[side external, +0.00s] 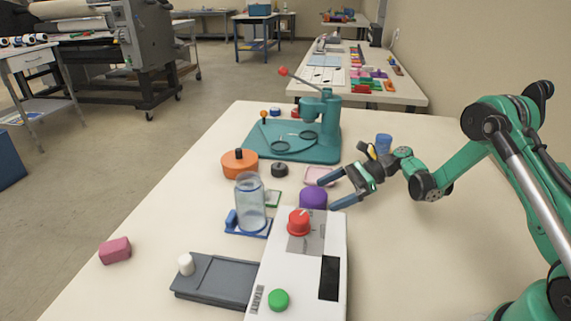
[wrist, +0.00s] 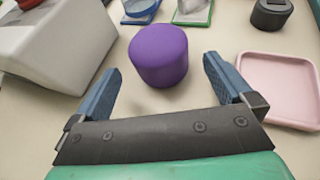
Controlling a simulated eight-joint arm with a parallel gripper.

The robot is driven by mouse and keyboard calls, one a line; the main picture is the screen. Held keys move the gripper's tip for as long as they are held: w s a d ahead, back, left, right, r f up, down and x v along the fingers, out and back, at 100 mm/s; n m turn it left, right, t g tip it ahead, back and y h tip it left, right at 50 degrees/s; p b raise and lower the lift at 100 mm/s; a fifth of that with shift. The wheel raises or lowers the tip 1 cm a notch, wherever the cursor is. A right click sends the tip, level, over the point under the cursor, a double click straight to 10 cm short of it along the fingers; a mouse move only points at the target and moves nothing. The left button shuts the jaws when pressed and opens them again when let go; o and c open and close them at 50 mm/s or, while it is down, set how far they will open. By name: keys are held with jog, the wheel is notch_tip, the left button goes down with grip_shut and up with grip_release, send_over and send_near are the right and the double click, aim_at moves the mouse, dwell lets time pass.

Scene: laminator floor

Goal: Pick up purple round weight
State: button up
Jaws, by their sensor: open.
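The purple round weight (side external: 313,198) stands on the table just behind the white control box in the side view. In the wrist view the purple weight (wrist: 159,56) is a short cylinder just beyond my fingertips, roughly centred between them. My gripper (side external: 327,193) is open, with its two blue fingers spread apart. In the wrist view my gripper (wrist: 157,80) has nothing between the fingers, and the weight looks apart from both of them.
A white control box (side external: 285,262) with red and green knobs stands close to the weight. A pink tray (side external: 319,176) lies behind it. A glass jar (side external: 250,203), an orange round weight (side external: 239,163), a small black weight (side external: 280,170) and a teal press (side external: 310,150) stand nearby.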

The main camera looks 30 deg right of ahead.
aim_at(312, 200)
jog(key=x, duration=0.5)
jog(key=shift+c, duration=0.2)
grip_shut()
